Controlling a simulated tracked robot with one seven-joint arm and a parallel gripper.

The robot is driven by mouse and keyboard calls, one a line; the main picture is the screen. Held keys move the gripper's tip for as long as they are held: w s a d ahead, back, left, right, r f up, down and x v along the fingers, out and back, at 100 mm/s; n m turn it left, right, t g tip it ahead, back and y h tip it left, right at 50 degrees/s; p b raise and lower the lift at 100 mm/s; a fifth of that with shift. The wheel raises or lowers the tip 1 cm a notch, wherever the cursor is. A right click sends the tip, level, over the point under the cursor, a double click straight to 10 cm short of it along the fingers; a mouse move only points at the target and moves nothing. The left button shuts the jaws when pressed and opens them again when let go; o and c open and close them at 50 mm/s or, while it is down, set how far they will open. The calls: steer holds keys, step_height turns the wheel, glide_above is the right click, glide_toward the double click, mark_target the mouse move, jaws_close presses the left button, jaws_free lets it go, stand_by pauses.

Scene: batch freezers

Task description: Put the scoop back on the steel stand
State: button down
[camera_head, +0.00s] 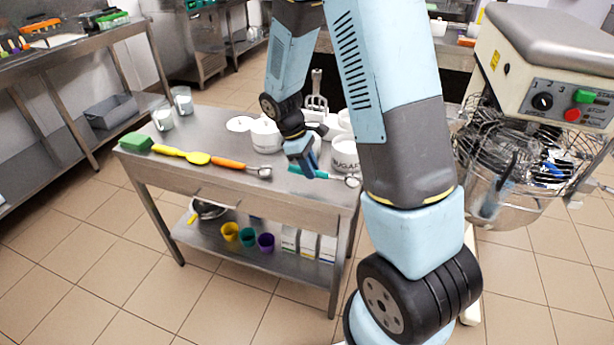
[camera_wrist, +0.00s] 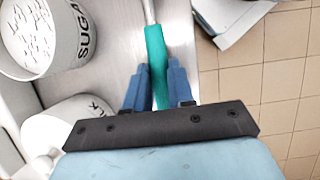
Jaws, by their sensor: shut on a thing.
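The scoop has a teal handle (camera_head: 325,176) and a round metal head (camera_head: 352,181). It is at the right front edge of the steel table, its head pointing right. In the wrist view the teal handle (camera_wrist: 154,45) runs between the two blue fingers of my gripper (camera_wrist: 158,78), which are shut on it. In the head view my gripper (camera_head: 302,158) is low over the table. I cannot tell whether the scoop touches the tabletop. An upright steel piece (camera_head: 317,92), possibly the steel stand, rises behind the white containers, its lower part hidden.
A SUGAR container (camera_head: 345,155) stands close behind the scoop; it also shows in the wrist view (camera_wrist: 30,35). An orange-handled scoop (camera_head: 235,164), yellow spatula (camera_head: 182,154) and green sponge (camera_head: 137,141) lie to the left. A mixer (camera_head: 560,75) stands at right.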

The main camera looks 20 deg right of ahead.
steer(key=shift+w+a+f, duration=0.15)
steer(key=shift+w+f, duration=0.1)
steer(key=shift+f, duration=1.6)
steer(key=shift+f, duration=0.1)
steer(key=c, duration=1)
jaws_free()
steer(key=shift+o, duration=0.2)
